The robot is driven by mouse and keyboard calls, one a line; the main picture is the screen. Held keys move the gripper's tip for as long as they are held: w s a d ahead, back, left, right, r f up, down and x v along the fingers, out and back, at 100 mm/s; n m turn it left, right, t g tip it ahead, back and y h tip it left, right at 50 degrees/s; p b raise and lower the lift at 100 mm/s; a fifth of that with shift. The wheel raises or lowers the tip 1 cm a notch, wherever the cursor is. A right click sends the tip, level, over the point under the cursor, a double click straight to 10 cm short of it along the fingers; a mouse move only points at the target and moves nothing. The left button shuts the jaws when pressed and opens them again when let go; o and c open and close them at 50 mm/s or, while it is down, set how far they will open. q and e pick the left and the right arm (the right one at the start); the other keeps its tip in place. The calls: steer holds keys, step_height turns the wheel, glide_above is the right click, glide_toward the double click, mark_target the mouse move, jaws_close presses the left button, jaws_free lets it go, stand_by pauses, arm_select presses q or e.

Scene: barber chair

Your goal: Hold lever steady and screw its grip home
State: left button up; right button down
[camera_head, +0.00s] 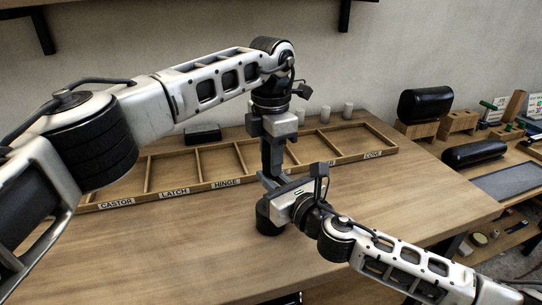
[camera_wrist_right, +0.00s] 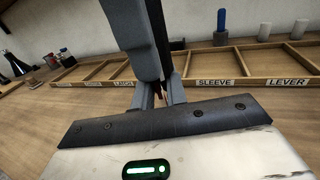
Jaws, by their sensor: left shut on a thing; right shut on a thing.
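My left gripper (camera_head: 272,168) reaches down from above, over the middle of the table. Its long grey fingers also show in the right wrist view (camera_wrist_right: 145,40). My right gripper (camera_head: 271,183) comes in from the lower right and meets it just above the wood. Both are shut and close together. A small reddish-brown piece shows between my right fingertips in the wrist view (camera_wrist_right: 163,90). The lever and its grip are mostly hidden by the fingers, and I cannot make out how they meet.
A wooden tray (camera_head: 173,192) with labelled compartments lies behind the grippers. Pale pegs (camera_head: 347,111) and a blue-topped peg (camera_wrist_right: 222,20) stand behind it, with a black block (camera_head: 202,133). Black rolls (camera_head: 425,103) are at the right. The front table (camera_head: 170,240) is clear.

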arm_select(q)
steer(key=m, duration=0.5)
steer(key=shift+m, duration=0.4)
arm_select(e)
steer(key=shift+r, duration=0.1)
arm_select(q)
steer(key=shift+a, duration=0.1)
steer(key=o, duration=1)
steer(key=shift+r, duration=0.15)
step_height(320, 180, up, 12)
steer(key=shift+f, duration=0.1)
